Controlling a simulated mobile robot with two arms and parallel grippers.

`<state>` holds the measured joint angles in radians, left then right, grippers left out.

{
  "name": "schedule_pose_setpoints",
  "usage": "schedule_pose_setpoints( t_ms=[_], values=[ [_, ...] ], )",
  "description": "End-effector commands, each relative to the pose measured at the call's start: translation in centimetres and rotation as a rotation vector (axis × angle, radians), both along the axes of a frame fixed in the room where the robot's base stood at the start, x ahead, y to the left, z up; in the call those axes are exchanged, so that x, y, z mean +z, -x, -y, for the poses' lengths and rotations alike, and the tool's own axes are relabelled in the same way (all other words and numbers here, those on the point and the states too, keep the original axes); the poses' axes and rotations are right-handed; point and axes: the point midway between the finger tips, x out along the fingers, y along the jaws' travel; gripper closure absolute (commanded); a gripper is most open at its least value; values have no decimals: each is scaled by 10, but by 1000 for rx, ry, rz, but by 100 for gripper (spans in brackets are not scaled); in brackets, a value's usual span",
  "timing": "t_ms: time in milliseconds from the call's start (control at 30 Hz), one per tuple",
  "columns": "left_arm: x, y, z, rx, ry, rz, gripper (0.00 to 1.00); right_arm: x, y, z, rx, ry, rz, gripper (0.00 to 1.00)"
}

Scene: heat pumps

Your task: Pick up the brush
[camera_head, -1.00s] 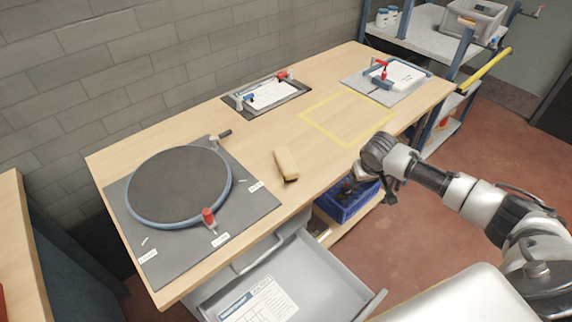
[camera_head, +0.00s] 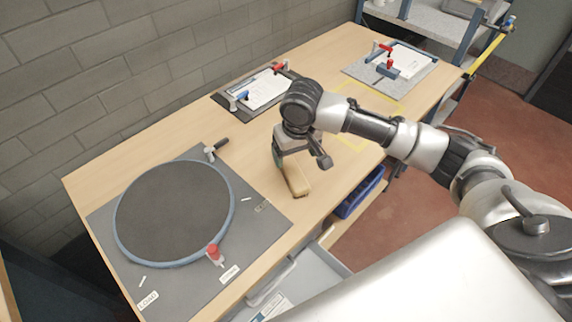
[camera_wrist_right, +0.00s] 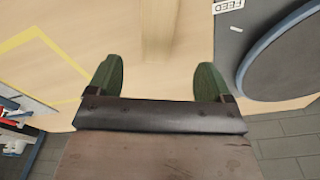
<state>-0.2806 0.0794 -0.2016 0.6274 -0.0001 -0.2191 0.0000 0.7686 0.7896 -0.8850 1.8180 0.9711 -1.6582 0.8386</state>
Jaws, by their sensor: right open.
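The brush (camera_head: 298,181) is a pale wooden block lying on the wooden workbench, right of the round turntable. Its far end is hidden under my right gripper in the head view. My right gripper (camera_head: 286,160) is over the brush's far end, pointing down. My left gripper is not in view.
A dark turntable (camera_head: 172,212) on a grey plate stands left of the brush. Clipboard-like fixtures (camera_head: 258,92) with red and blue clamps sit at the back and the far right (camera_head: 410,60). An open drawer (camera_head: 318,268) and blue crate (camera_head: 358,196) lie below the front edge.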

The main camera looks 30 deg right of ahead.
Motion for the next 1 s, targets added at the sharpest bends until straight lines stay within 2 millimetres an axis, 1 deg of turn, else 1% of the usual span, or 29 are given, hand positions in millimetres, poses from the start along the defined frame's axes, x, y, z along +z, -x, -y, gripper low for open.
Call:
schedule_pose_setpoints(
  t_ms=[100,200,300,400,467,567,700,767,867,1000],
  values=[
    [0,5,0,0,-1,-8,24,-19,-1,0,-1,1,-6,19],
    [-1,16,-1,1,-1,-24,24,-36,-3,0,-1,1,-5,19],
    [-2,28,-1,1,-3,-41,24,-47,-5,0,0,0,-3,19],
    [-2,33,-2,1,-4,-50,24,-52,-6,1,1,0,-1,19],
    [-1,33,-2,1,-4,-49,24,-57,-8,1,0,1,-2,19],
    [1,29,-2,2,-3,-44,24,-70,-11,4,-2,2,-4,19],
    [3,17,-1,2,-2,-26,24,-91,-15,5,0,1,-4,19],
    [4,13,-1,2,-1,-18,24,-98,-16,5,1,1,-3,19],
    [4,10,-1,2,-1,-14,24,-103,-16,5,1,1,-1,19],
    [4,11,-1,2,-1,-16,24,-103,-17,5,1,1,0,19]
  ],
)
